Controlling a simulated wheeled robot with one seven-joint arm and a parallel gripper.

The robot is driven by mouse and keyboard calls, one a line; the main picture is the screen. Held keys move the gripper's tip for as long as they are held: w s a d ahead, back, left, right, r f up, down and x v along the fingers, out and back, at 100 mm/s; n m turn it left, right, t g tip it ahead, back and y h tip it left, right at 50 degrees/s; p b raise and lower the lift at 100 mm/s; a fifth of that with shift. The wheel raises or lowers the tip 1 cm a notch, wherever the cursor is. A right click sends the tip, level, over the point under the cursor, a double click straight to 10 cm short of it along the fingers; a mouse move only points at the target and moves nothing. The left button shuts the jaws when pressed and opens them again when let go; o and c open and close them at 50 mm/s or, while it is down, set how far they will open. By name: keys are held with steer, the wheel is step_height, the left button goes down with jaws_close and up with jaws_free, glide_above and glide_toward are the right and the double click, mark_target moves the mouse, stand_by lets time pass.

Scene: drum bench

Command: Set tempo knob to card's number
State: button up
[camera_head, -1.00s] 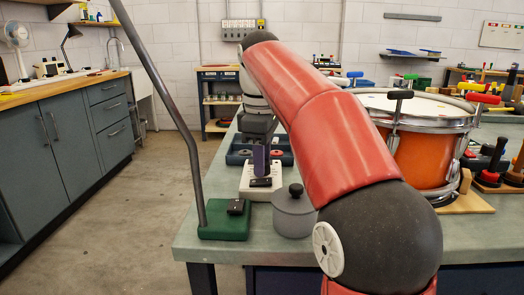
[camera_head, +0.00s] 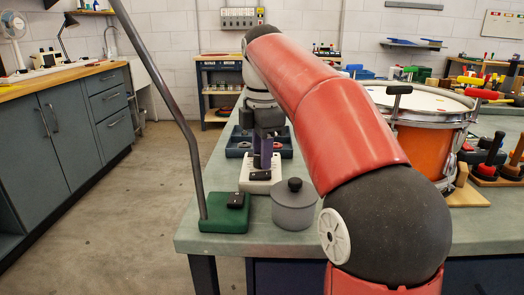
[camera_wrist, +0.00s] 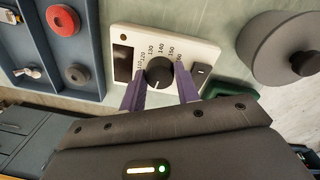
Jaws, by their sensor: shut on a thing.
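A white tempo box (camera_wrist: 205,52) lies on the bench, with a dark round knob (camera_wrist: 159,70) inside an arc of printed numbers running from about 110 to 160. It also shows in the head view (camera_head: 247,178), where my gripper hides the knob. My gripper (camera_wrist: 160,84) has two purple fingers, one on each side of the knob, and is shut on it. A pale mark shows on the knob's edge toward my gripper. The box also has a dark display and a small black switch. I cannot make out the card in either view.
A grey lidded pot (camera_head: 294,207) stands right of the box. A green lamp base (camera_head: 224,218) with a tall grey pole is at the front left. A blue tray (camera_wrist: 88,48) with round parts lies beside the box. An orange drum (camera_head: 424,150) stands to the right.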

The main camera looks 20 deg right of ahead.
stand_by(0.4)
steer(key=o, duration=0.7)
steer(key=shift+s+r, duration=0.2)
steer(key=shift+r, duration=3.55)
